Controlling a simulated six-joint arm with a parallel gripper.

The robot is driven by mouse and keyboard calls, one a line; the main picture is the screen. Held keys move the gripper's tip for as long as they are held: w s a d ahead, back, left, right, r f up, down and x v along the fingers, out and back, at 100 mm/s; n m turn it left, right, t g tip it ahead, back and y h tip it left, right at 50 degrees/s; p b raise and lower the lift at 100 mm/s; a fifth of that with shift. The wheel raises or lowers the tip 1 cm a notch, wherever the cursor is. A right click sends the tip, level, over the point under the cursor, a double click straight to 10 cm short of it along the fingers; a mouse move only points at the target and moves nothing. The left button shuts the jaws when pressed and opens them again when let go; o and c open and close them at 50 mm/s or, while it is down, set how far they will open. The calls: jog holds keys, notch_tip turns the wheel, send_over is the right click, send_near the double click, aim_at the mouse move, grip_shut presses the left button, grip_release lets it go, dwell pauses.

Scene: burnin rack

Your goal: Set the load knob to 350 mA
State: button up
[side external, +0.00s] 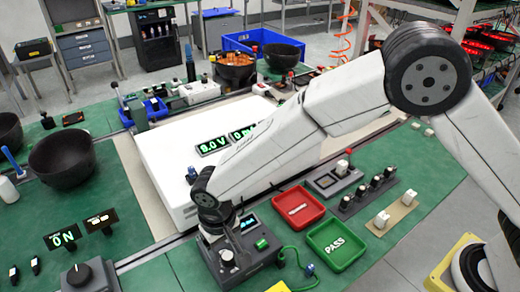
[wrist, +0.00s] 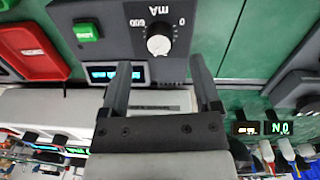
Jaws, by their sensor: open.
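The load knob (wrist: 159,42) sits on a dark grey unit's panel marked 0, 600 and mA, upside down in the wrist view. It has a dark base and a pale top; I cannot read its pointer. The knob also shows small in the side view (side external: 226,257). The unit's lit display (wrist: 117,73) is too small to read. My gripper (wrist: 160,62) is open and empty, its fingers spread to either side of the knob in the picture; contact is not visible. In the side view my gripper (side external: 214,228) hangs just above the unit's back part.
A green button (wrist: 86,31) is on the same unit. A red tray (side external: 298,208) and a green PASS tray (side external: 337,243) lie to its right. A green cable (side external: 293,252) runs beside the unit. A larger dial (side external: 79,274) stands at the front left.

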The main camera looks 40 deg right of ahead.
aim_at(227, 255)
jog(key=shift+a+r, duration=0.1)
jog(key=shift+r, duration=1.65)
jog(key=shift+w+d+r, duration=0.1)
jog(key=shift+d, duration=0.2)
jog(key=d+r+t, duration=0.1)
jog(key=d+r, duration=0.1)
jog(key=d, duration=0.6)
jog(key=d+r, duration=0.2)
jog(key=d, duration=0.7)
jog(key=s+d+m+t, duration=0.1)
jog(key=s+d, duration=0.9)
jog(key=d, duration=0.3)
jog(key=shift+d+r+t+y, duration=0.25)
jog(key=shift+r+t+y, duration=0.05)
jog(key=shift+r, duration=0.05)
